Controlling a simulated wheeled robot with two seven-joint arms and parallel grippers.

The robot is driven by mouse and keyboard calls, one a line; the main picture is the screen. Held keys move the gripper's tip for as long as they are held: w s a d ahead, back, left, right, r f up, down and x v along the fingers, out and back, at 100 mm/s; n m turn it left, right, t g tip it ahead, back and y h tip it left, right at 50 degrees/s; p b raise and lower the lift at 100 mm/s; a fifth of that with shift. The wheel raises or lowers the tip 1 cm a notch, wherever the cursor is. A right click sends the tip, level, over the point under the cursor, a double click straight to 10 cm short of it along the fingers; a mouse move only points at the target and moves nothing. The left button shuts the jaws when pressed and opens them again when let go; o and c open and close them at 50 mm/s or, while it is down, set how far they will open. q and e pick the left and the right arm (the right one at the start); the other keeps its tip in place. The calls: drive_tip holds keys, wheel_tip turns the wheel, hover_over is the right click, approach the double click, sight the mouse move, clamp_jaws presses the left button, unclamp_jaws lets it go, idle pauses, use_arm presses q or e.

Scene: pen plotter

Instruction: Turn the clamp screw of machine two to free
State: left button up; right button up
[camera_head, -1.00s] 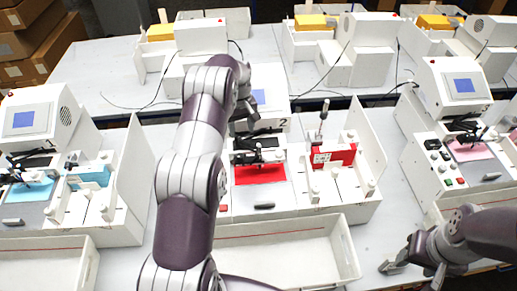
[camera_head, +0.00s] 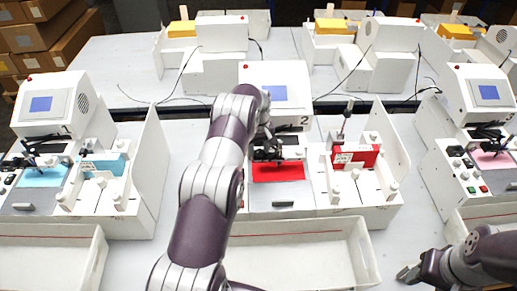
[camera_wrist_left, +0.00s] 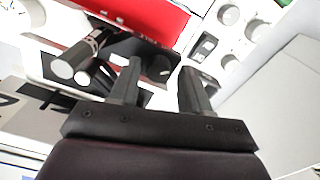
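Machine two (camera_head: 322,196) is the white plotter in the middle, marked 2, with a blue screen and a red sheet (camera_head: 278,172). My left gripper (camera_head: 268,146) is down at its black pen carriage (camera_head: 292,154), partly hidden by my arm. In the left wrist view the left gripper (camera_wrist_left: 160,80) has its fingers apart with nothing clearly held. Dark carriage parts with grey-ended cylinders (camera_wrist_left: 82,54) lie beyond and left of the fingertips. I cannot tell which part is the clamp screw. My right gripper (camera_head: 412,271) is at the lower right, away from the machine.
A similar plotter with a light blue sheet (camera_head: 42,177) stands left, another with a pink sheet (camera_head: 494,161) right. A white tray (camera_head: 300,222) lies in front.

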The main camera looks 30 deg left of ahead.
use_arm(q)
drive_tip(key=shift+w+d, duration=0.1)
drive_tip(key=shift+d, duration=0.05)
clamp_jaws()
drive_tip(key=shift+f, duration=0.1)
drive_tip(key=shift+f+n+b, duration=0.15)
drive_tip(key=shift+n+b, duration=0.65)
drive_tip(key=shift+b, duration=0.3)
drive_tip(key=n+b, duration=0.1)
drive_tip(key=n, duration=0.1)
drive_tip(key=shift+n+b, duration=0.3)
drive_tip(key=shift+b, duration=0.05)
drive_tip(key=n, duration=0.2)
drive_tip(key=shift+r+n, duration=0.2)
drive_tip(key=shift+n, duration=0.1)
drive_tip(key=n, duration=0.9)
drive_tip(key=shift+s+n, duration=0.2)
drive_tip(key=shift+n, duration=1.9)
